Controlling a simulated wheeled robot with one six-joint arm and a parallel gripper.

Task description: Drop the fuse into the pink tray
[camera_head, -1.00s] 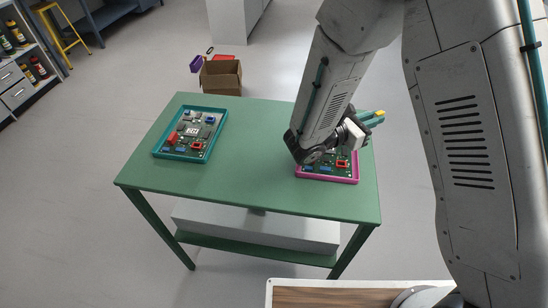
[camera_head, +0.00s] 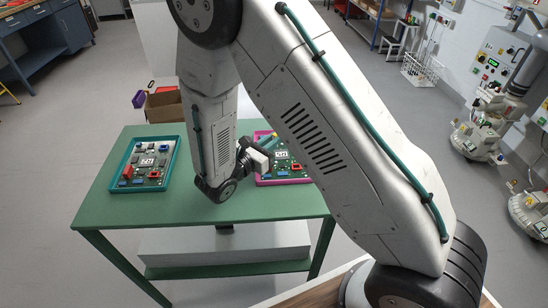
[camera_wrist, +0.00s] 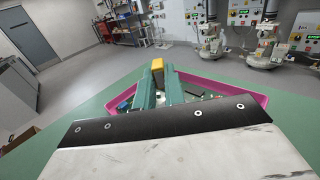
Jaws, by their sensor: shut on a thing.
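In the wrist view a yellow fuse (camera_wrist: 157,64) sits between the two teal fingers of my gripper (camera_wrist: 158,73), which are shut on it. The pink tray (camera_wrist: 247,94) lies beyond and beneath the fingers, which hide part of it. In the head view the pink tray (camera_head: 287,182) is at the right of the green table, with a circuit board in it. My gripper (camera_head: 270,140) is over the back left part of this tray in the picture. The fuse cannot be made out clearly in the head view.
A teal tray (camera_head: 170,163) with another circuit board stands on the left of the green table (camera_head: 237,203). A cardboard box (camera_head: 163,106) is on the floor behind the table. The table between the trays is partly covered by my arm.

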